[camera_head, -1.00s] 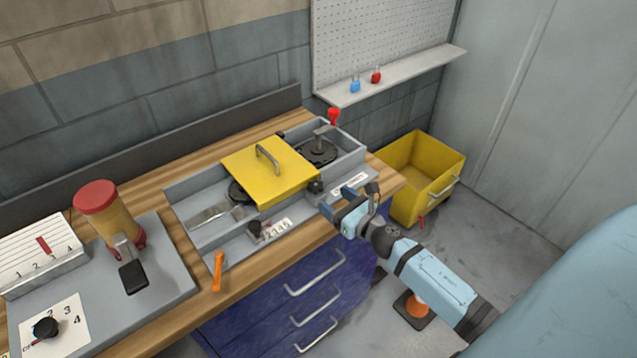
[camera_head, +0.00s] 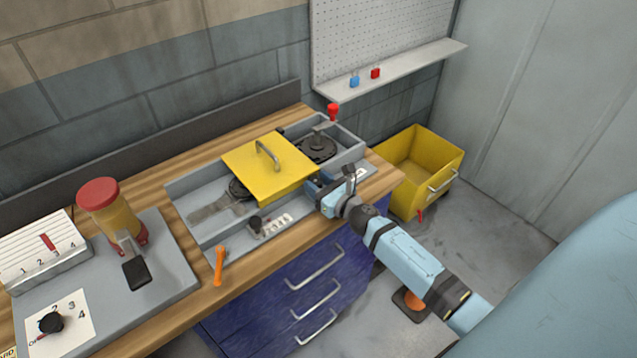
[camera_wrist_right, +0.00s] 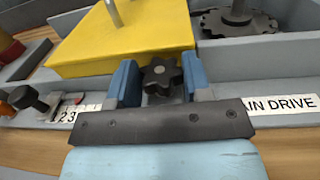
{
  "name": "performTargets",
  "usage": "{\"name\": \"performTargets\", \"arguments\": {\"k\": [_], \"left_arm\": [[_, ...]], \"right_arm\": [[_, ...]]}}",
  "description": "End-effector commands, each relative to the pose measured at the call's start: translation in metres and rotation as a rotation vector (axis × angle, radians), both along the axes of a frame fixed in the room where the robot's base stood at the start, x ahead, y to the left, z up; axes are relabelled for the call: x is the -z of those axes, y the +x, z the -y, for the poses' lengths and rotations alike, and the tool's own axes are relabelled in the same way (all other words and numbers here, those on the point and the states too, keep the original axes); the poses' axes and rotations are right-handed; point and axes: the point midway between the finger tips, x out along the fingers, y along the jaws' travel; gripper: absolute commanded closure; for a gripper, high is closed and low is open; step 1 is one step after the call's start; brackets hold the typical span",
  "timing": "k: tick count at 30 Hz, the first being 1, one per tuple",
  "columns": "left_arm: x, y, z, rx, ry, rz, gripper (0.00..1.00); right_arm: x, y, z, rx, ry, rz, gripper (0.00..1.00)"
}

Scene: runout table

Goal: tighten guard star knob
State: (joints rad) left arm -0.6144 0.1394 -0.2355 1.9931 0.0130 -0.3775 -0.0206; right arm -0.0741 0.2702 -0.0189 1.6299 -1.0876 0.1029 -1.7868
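The black star knob (camera_wrist_right: 160,76) sits at the edge of the yellow guard (camera_wrist_right: 125,40), between the two blue fingers of my right gripper (camera_wrist_right: 160,82) in the wrist view. The fingers are apart, one on each side of the knob, with a narrow gap visible on the left; contact on the right is hard to tell. In the head view my right gripper (camera_head: 322,184) is at the front right corner of the yellow guard (camera_head: 268,170) and hides the knob. My left gripper is out of view.
A black gear (camera_wrist_right: 238,22) lies right of the guard, behind a "drive" label (camera_wrist_right: 285,106). A small black dial (camera_head: 255,223) stands front left. A yellow bin (camera_head: 438,184) stands right.

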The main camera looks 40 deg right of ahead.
Motion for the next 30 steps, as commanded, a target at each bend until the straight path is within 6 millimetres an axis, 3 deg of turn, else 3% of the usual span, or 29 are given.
{"name": "performTargets", "arguments": {"k": [5,15,24,25,27,30], "left_arm": [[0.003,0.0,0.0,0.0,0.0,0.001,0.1],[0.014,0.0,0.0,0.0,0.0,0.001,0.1],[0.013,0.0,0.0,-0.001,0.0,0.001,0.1],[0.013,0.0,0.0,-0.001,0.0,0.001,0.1],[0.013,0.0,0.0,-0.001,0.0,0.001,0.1],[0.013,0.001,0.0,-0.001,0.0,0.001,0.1]], "right_arm": [[0.002,0.0,-0.002,0.037,0.001,0.0,0.79],[0.0,0.0,-0.004,0.27,0.0,0.001,0.79],[0.0,0.0,-0.004,0.278,0.0,0.0,0.79],[0.0,0.0,-0.004,0.278,0.0,0.0,0.48],[0.0,0.0,-0.004,0.278,0.0,0.0,0.32],[0.0,0.0,-0.003,0.278,0.0,0.0,0.29]]}}
